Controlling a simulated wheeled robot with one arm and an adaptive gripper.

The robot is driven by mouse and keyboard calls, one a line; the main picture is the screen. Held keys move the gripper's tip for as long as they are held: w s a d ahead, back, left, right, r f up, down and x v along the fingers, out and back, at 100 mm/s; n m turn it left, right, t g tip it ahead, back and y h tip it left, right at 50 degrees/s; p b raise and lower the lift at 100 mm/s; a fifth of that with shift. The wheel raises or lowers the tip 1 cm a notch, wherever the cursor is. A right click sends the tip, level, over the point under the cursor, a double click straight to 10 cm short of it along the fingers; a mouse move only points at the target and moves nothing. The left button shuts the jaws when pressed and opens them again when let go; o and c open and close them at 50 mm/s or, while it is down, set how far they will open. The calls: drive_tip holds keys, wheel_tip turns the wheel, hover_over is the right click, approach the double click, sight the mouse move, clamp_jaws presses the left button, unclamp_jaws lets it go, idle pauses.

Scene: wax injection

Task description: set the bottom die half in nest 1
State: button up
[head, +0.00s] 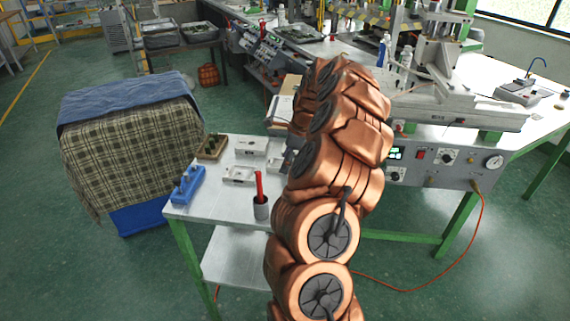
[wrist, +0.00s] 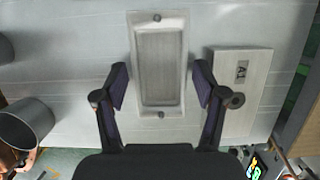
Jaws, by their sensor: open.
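A pale metal block with a long rectangular recess and a dark round spot at each end, which looks like the bottom die half (wrist: 181,60), lies flat on the bench. It also shows in the head view (head: 239,175). My gripper (wrist: 160,80) is open, with one finger on each side of the block in the wrist view; I cannot tell whether they touch it. A plain pale block marked A1 (wrist: 238,92) lies just right of it, behind it in the head view (head: 251,146). I cannot make out nest 1.
A grey cup (wrist: 28,124) stands left in the wrist view; in the head view it holds a red-handled tool (head: 259,186). A blue holder (head: 186,185) and a brown tray (head: 212,146) stand nearby. The press machine (head: 440,150) stands right of my arm.

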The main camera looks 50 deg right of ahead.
drive_tip(key=shift+f, duration=0.3)
drive_tip(key=c, duration=1.3)
drive_tip(key=shift+c, duration=0.2)
drive_tip(key=shift+r, duration=0.15)
